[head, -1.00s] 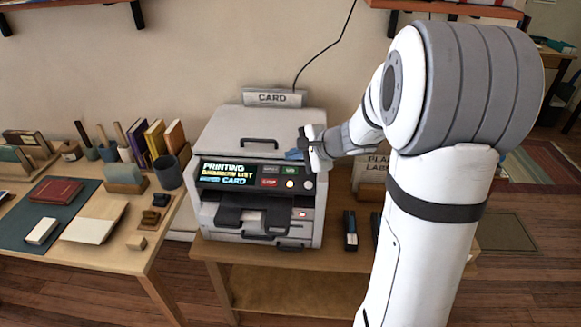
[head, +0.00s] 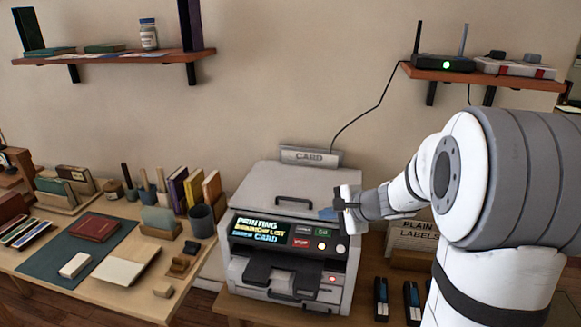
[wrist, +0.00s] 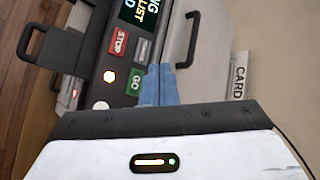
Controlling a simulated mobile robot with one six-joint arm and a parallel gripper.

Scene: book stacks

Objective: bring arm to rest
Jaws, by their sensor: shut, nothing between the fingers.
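My gripper (head: 326,214) is in front of the right part of a white and grey printer (head: 262,182), near its control panel. In the wrist view its blue fingertips (wrist: 158,84) are together with nothing between them, close to the green GO button (wrist: 135,84). I cannot tell whether they touch the printer. The printer's screen (head: 259,229) reads "PRINTING", with "LIST" and "CARD" below. A red STOP button (wrist: 118,42) and a lit round button (wrist: 109,76) show on the panel. My arm reaches in from the right.
A CARD sign (head: 310,156) stands behind the printer. A PLAIN LABELS box (head: 412,234) is behind my arm. Books and desk items fill the left table (head: 50,268). Wall shelves (head: 112,56) hang at left, and another (head: 480,76) holds a router (head: 443,63).

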